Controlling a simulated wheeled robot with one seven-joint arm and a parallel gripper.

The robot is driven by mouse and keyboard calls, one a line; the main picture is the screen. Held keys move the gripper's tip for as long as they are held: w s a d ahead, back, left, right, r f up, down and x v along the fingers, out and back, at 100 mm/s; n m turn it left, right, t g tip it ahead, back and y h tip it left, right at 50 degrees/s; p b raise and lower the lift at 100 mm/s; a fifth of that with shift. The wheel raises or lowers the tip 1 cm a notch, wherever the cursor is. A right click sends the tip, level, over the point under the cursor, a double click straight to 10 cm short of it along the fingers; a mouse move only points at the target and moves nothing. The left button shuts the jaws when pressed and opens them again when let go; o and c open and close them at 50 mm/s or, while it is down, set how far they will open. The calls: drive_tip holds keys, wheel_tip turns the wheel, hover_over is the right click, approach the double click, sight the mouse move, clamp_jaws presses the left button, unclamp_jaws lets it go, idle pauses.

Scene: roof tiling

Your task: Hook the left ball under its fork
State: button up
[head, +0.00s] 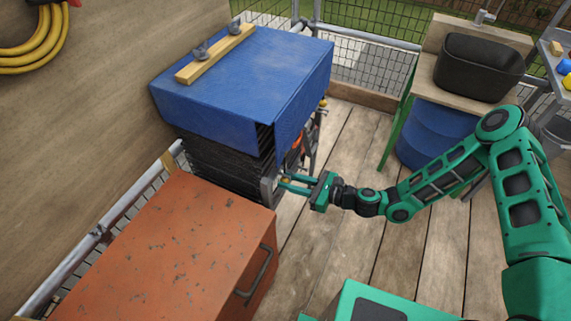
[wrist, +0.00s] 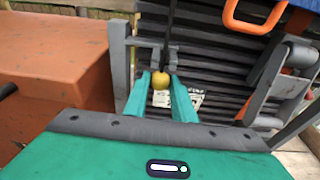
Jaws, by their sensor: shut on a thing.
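The left ball (wrist: 161,80) is small and yellow, held between the teal fingertips of my gripper (wrist: 160,92) in the wrist view. A dark cord (wrist: 172,25) runs up from the ball. A grey fork-like bracket (wrist: 146,43) juts from the left upright just above the ball; I cannot tell whether the cord lies between its prongs. In the head view my gripper (head: 288,184) is at the near right corner of the dark stack (head: 215,160); the ball is barely visible there.
A blue cover (head: 250,80) lies over the stack, with a wooden batten (head: 215,55) on top. An orange cabinet (head: 170,250) stands close on the left. An orange loop (wrist: 253,14) hangs to the right of the cord. Plank floor (head: 345,140) is open to the right.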

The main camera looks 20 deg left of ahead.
drive_tip(key=shift+w+d+r, duration=0.1)
drive_tip(key=shift+w, duration=0.2)
drive_tip(key=shift+r, duration=0.8)
drive_tip(key=o, duration=1.4)
drive_tip(key=shift+s, duration=0.25)
drive_tip(key=shift+c, duration=0.2)
drive_tip(key=d+f, duration=0.1)
drive_tip(key=d, duration=0.5)
drive_tip(key=shift+s+d, duration=0.3)
drive_tip(key=shift+d, duration=0.1)
